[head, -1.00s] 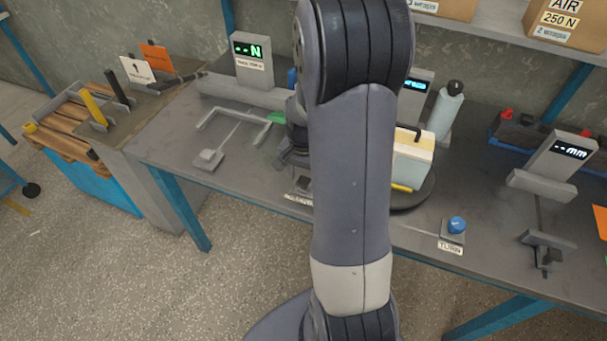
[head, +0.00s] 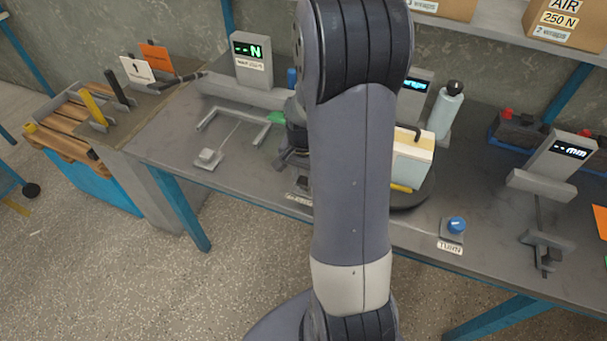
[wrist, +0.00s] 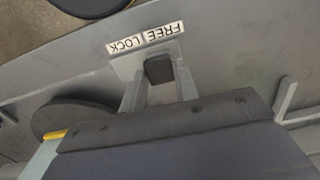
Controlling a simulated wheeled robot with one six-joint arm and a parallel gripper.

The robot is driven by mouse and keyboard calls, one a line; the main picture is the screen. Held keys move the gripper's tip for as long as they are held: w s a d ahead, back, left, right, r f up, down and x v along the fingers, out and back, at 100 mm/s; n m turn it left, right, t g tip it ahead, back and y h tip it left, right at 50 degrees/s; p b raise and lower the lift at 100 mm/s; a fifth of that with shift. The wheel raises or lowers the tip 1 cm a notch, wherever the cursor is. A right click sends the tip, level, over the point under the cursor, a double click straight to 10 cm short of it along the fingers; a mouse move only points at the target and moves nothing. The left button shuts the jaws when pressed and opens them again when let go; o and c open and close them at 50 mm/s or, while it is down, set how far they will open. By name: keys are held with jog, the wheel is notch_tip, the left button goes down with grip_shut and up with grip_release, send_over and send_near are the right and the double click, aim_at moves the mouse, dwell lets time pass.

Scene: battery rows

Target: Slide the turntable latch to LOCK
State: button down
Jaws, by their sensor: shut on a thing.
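The latch (wrist: 159,70) is a small dark block on a grey plate at the table's front edge, seen in the wrist view. Its labels, FREE (wrist: 164,32) and LOCK (wrist: 126,44), appear upside down. The block sits on the FREE side of the plate. My gripper (wrist: 159,76) is shut on the latch, one finger on each side. The turntable (wrist: 62,115) is a dark disc to the left in the wrist view. In the head view the turntable (head: 418,198) carries a cream and yellow box (head: 412,160).
A blue knob (head: 456,225) marked TURN stands near the front edge on the right. A grey bottle (head: 446,108) stands behind the turntable. A grey fixture (head: 208,158) lies left of my gripper. A gauge stand (head: 545,190) is at the right.

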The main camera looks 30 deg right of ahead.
jog(key=s+d, duration=0.2)
jog(key=s, duration=0.1)
jog(key=shift+s+d, duration=0.25)
jog(key=shift+d, duration=0.1)
jog(key=c, duration=1.1)
grip_release()
notch_tip(320, 180, up, 11)
jog(key=shift+f, duration=0.1)
